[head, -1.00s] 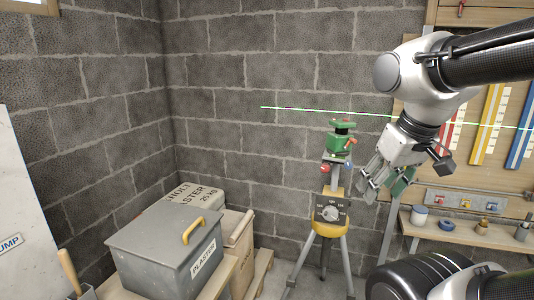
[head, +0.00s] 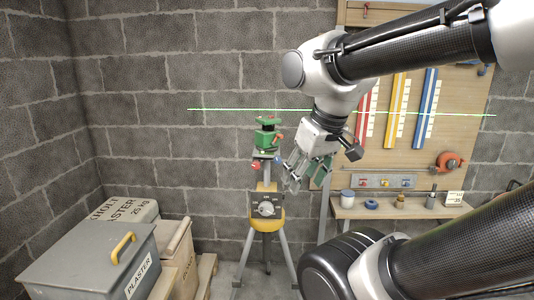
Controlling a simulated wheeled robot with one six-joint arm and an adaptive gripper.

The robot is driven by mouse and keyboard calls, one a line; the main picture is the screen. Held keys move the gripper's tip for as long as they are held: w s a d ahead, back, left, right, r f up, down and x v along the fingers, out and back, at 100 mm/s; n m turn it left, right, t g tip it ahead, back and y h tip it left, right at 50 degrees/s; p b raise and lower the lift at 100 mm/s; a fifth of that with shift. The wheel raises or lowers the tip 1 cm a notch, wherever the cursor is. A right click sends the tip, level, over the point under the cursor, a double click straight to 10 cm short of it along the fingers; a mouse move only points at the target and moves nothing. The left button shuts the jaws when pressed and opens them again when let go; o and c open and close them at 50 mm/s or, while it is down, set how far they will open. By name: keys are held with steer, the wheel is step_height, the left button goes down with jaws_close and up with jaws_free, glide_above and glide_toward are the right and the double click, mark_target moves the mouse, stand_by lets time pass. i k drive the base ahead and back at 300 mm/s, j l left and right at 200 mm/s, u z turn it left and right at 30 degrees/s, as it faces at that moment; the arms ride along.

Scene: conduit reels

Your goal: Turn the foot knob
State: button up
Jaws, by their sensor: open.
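A green laser level (head: 268,133) stands upright on a yellow-headed tripod (head: 267,222) in front of the block wall. Just under the level, a small red knob (head: 255,165) shows at left and a small blue one (head: 279,160) at right. Lower down, the tripod carries a dark plate with a round pale dial knob (head: 266,209). My gripper (head: 291,182) is open, tilted downward, just right of the tripod in the picture. I see nothing between its fingers. Its fingertips look close to the blue knob, but I cannot tell the depth gap or any contact.
A green laser line (head: 220,109) crosses the wall. A grey plaster box (head: 92,262) and crates stand at lower left. A wooden shelf (head: 400,210) with jars and a pegboard (head: 385,75) with coloured levels are at right.

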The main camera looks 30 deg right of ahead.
mark_target(256, 165)
steer(key=i+z, duration=0.1)
steer(key=z, duration=0.25)
steer(key=i+z, duration=0.15)
steer(key=z, duration=0.2)
steer(key=i+z, duration=0.1)
steer(key=z, duration=0.25)
